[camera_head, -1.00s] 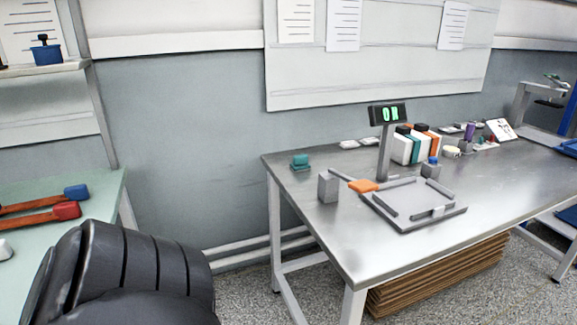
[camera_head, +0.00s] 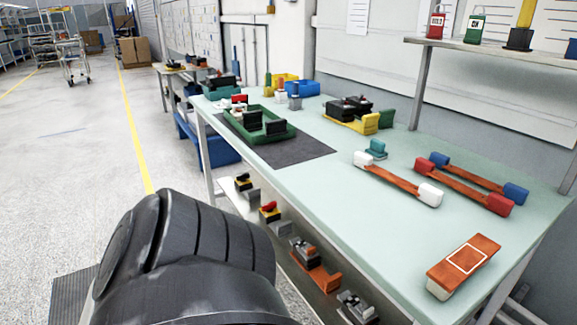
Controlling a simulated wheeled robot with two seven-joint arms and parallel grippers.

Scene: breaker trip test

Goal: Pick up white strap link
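The white strap link (camera_head: 398,180) lies on the light green bench (camera_head: 330,215). It is an orange-brown bar with a white block at each end. A red-ended strap link (camera_head: 465,187) and a blue-ended strap link (camera_head: 478,177) lie beside it on the right. A black arm part of mine fills the lower left of the view. Neither gripper shows.
A green tray (camera_head: 258,130) sits on a dark mat (camera_head: 310,148) at the bench's far end. A yellow holder (camera_head: 362,124) with black parts stands behind. An orange-topped box (camera_head: 465,262) lies at the near right. A lower shelf holds several small devices.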

